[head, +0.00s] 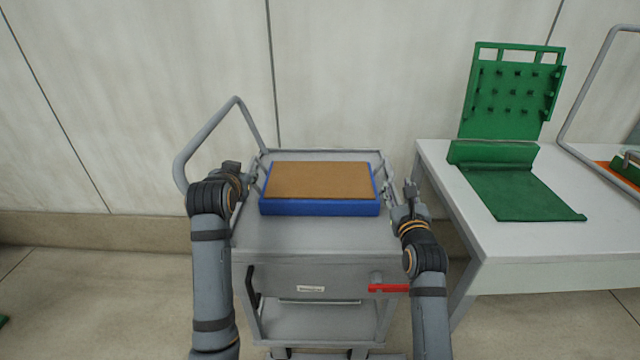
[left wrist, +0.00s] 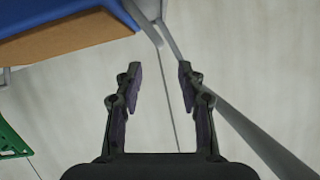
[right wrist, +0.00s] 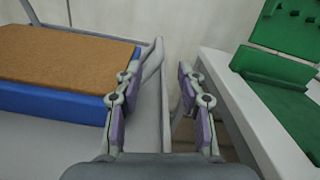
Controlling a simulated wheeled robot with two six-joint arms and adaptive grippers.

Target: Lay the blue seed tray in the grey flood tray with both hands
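The blue seed tray (head: 318,207) lies flat on top of a grey cart, filled level with brown soil (head: 320,181). It also shows in the left wrist view (left wrist: 68,13) and the right wrist view (right wrist: 60,103). My left gripper (head: 246,184) is beside the tray's left end, its fingers apart and empty. My right gripper (head: 402,205) is off the tray's right end, its fingers apart, with a grey cart rail (right wrist: 156,65) visible between them. I cannot make out a grey flood tray separate from the cart top.
The grey cart (head: 290,240) has a hoop handle (head: 208,130) at left and a red lever (head: 388,288) in front. A white table (head: 445,185) at right carries a green stand (head: 515,95) and green mat (head: 522,193). The cart top in front of the tray is bare.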

